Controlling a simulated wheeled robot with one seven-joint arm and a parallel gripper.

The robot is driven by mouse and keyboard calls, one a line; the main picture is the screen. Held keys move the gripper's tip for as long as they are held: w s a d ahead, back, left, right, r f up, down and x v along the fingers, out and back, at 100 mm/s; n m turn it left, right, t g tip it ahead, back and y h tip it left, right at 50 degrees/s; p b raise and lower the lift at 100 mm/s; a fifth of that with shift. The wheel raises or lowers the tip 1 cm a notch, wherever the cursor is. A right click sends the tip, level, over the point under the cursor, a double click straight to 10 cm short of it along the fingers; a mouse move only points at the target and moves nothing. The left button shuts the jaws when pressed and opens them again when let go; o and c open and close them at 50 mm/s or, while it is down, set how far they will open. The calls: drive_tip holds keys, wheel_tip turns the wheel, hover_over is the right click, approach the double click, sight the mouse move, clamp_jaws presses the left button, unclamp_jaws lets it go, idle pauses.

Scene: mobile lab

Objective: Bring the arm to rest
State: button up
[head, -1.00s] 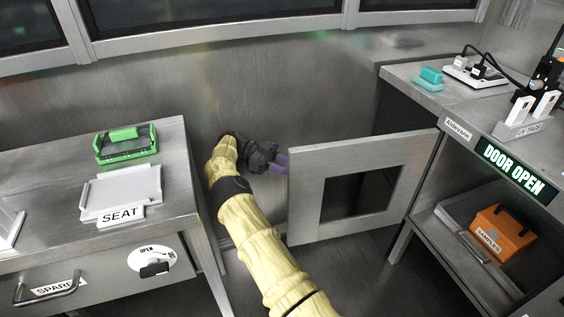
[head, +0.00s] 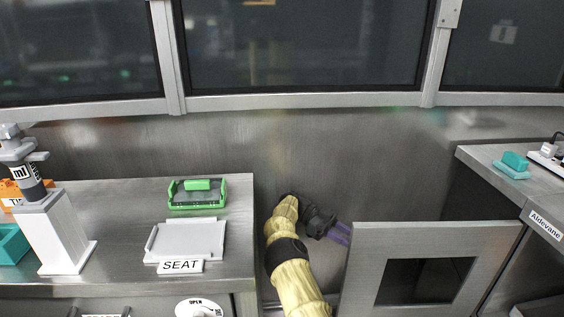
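My arm, in a pale yellow sleeve with dark bands, reaches up from the bottom of the head view.
A grey door with a square opening (head: 446,237) stands open on the right. The left bench (head: 115,196) carries a white SEAT plate (head: 187,240), a green tray (head: 197,194) and a white stand (head: 60,238). A teal block (head: 514,162) sits on the right bench.

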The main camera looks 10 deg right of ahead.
drive_tip(key=shift+a+r, duration=0.1)
drive_tip(key=shift+a, duration=0.2)
